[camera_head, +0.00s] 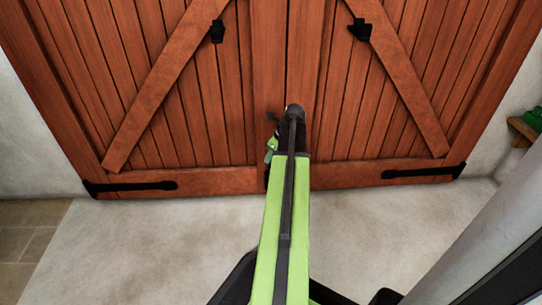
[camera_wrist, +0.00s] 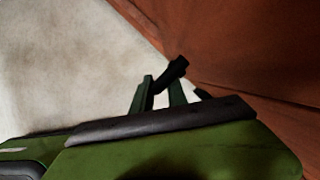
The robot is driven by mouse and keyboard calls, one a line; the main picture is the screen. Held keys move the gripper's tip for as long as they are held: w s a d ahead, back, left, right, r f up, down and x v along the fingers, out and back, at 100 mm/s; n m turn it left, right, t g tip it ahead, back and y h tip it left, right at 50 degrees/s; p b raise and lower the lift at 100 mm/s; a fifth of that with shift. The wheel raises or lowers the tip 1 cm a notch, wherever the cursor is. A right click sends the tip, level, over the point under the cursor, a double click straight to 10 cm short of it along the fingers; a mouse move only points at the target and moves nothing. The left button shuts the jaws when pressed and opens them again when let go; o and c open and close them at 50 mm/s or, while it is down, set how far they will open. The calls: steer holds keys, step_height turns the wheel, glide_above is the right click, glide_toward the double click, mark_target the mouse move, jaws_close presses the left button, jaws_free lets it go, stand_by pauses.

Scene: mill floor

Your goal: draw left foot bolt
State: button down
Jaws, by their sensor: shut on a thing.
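A pair of reddish-brown plank doors (camera_head: 230,90) stands closed in front of me, with a seam down the middle. My gripper (camera_head: 270,152) is low at the doors, just left of the seam and partly hidden by my arm. In the wrist view my gripper (camera_wrist: 162,88) has its two green fingers shut on a black bolt handle (camera_wrist: 176,70), whose end sticks out past the fingertips. I take this as the left foot bolt. Its lower end and the floor socket are hidden.
Black strap hinges sit at the lower left (camera_head: 130,186) and lower right (camera_head: 423,172) of the doors. Black fittings (camera_head: 217,31) are higher up. Pale floor (camera_head: 140,245) in front is clear.

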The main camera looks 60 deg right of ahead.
steer(key=r, duration=0.1)
steer(key=r+p, duration=0.2)
steer(key=r, duration=0.1)
steer(key=shift+w+a, duration=0.2)
steer(key=shift+w, duration=0.1)
steer(key=shift+f, duration=0.25)
steer(key=c, duration=1.5)
jaws_free()
steer(key=shift+r, duration=0.1)
steer(key=shift+o, duration=0.2)
steer(key=shift+s+d, duration=0.1)
steer(key=shift+s+r+p, duration=0.1)
steer(key=shift+r+p, duration=0.25)
steer(key=shift+p, duration=0.1)
steer(key=p+v, duration=1.5)
steer(key=v, duration=0.1)
steer(key=shift+s+r, duration=0.3)
